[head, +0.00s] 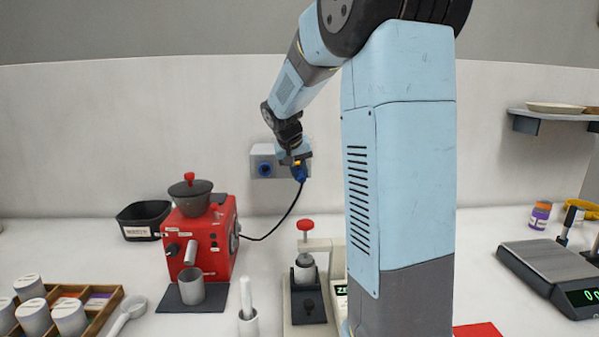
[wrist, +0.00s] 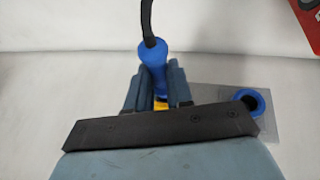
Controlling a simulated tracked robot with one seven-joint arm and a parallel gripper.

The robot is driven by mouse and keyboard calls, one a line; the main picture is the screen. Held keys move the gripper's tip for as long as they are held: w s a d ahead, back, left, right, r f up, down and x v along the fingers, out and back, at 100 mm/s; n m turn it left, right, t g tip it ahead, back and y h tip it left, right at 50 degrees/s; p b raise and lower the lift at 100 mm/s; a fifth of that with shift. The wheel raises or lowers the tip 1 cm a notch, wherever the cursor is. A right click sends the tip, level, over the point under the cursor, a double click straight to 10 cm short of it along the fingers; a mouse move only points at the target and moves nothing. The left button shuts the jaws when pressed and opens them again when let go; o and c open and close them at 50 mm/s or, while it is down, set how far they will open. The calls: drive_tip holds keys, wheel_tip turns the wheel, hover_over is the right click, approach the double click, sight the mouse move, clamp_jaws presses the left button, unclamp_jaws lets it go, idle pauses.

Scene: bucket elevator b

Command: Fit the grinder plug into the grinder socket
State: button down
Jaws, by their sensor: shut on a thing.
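The blue grinder plug (head: 300,174) is held by my gripper (head: 294,158) in front of the right part of a grey wall panel. In the wrist view my gripper (wrist: 158,98) is shut around the plug's blue body (wrist: 152,56), with a yellow part between the fingers. A black cable (head: 287,218) runs from the plug down to the red grinder (head: 202,240). The grey panel (head: 256,151) has a blue round socket (head: 265,169) on its left. The panel behind the plug is hidden, so I cannot tell whether the plug touches or sits in a socket there.
A black bin (head: 144,222) stands behind the grinder. A tamping press with a red knob (head: 305,225) stands below the plug. A tray of jars (head: 50,312) is at front left, and a scale (head: 550,268) at right. The wall around the panel is clear.

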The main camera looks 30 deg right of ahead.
sight(301, 177)
drive_tip(key=shift+s+a, duration=0.35)
drive_tip(key=shift+s, duration=0.5)
drive_tip(key=shift+s+a, duration=0.35)
drive_tip(key=shift+s, duration=0.5)
drive_tip(key=shift+s+a, duration=0.1)
drive_tip(key=shift+s, duration=0.05)
drive_tip(key=shift+s+a, duration=0.35)
drive_tip(key=shift+s, duration=0.5)
drive_tip(key=shift+s+a, duration=0.35)
drive_tip(key=shift+s, duration=0.5)
drive_tip(key=w+a, duration=0.5)
drive_tip(key=a, duration=0.4)
drive_tip(key=shift+a, duration=0.4)
drive_tip(key=shift+w+d, duration=0.35)
drive_tip(key=shift+w, duration=0.5)
drive_tip(key=shift+w+d, duration=0.4)
drive_tip(key=shift+w, duration=0.5)
drive_tip(key=shift+w+d, duration=0.35)
drive_tip(key=shift+w, duration=0.5)
